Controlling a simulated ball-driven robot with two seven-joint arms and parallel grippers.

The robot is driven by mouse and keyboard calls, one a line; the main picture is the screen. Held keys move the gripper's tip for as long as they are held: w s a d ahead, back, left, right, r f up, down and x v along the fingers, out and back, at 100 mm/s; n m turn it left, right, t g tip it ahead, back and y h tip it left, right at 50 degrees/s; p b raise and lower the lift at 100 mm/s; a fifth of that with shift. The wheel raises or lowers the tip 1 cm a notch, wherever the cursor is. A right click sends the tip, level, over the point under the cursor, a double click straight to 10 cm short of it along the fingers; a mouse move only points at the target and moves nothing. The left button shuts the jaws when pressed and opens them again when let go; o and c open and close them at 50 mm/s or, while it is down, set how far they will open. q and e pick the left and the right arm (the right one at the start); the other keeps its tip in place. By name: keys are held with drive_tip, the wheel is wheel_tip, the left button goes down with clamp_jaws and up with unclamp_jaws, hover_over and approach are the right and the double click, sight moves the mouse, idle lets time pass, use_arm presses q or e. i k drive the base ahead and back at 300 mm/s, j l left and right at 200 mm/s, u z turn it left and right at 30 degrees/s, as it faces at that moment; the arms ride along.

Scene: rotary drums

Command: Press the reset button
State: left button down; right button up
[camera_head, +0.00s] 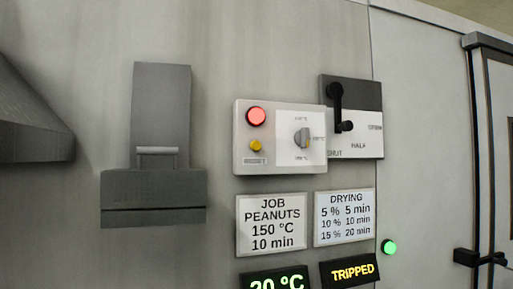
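The reset button is a small yellow button (256,146) on a white control panel (240,125), just above a small label that seems to read RESET. A lit red lamp (256,117) sits above the button. A grey rotary knob (302,138) is on the panel's right half, with temperature marks around it. A display reading TRIPPED (353,270) is lit in yellow at the lower right. Neither of my grippers is in view, and nothing covers the button.
A black lever (336,100) on a plate marked SHUT and HALF adjoins the panel's right side. A grey box with a handle (153,195) juts out at left. Signs for JOB PEANUTS (272,224) and DRYING (344,217) hang below. A green lamp (389,247) is lit.

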sight(255, 145)
drive_tip(key=i+l+u, duration=0.3)
drive_tip(key=i+l, duration=0.15)
drive_tip(key=l, duration=0.15)
drive_tip(key=i+l+u, duration=0.15)
drive_tip(key=l, duration=0.2)
drive_tip(key=i+l+u, duration=0.35)
drive_tip(key=l, duration=0.4)
drive_tip(key=i, duration=0.05)
